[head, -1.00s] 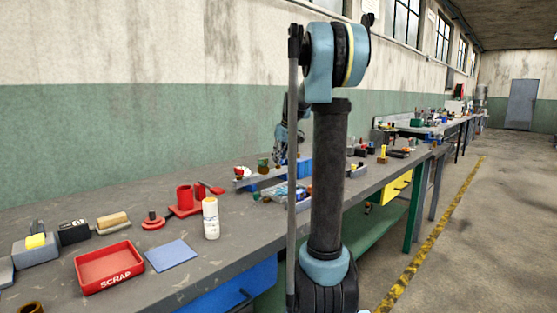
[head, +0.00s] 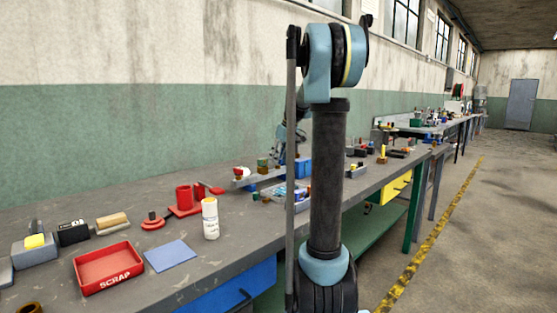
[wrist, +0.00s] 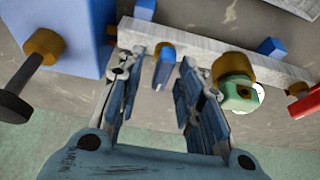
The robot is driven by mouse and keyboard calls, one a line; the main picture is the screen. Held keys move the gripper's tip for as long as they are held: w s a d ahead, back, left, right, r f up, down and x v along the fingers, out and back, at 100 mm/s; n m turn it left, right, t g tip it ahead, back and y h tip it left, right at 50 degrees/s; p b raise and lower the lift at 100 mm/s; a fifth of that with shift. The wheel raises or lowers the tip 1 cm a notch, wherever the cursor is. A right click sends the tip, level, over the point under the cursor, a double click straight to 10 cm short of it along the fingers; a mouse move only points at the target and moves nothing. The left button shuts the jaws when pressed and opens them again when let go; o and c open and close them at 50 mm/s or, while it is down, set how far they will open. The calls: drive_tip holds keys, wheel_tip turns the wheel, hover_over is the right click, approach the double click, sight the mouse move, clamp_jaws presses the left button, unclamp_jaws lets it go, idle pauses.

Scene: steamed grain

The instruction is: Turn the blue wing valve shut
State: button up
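The blue wing valve (wrist: 162,70) shows in the wrist view as a narrow blue wing with a brass collar, by a pale grey rail (wrist: 220,55). My gripper (wrist: 160,62) is open, with one finger on each side of the wing and visible gaps between. I cannot tell how far the fingers reach along it. In the head view my gripper is mostly hidden behind my own arm, and I cannot make out the blue wing there.
In the wrist view, a green fitting with a brass part (wrist: 237,92) sits close beside the right finger. A red handle (wrist: 304,104) is farther right. A blue block (wrist: 62,25) and a black-handled brass knob (wrist: 43,45) are at left.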

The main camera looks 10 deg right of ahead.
drive_tip(key=v, duration=1.2)
drive_tip(key=shift+f, duration=0.1)
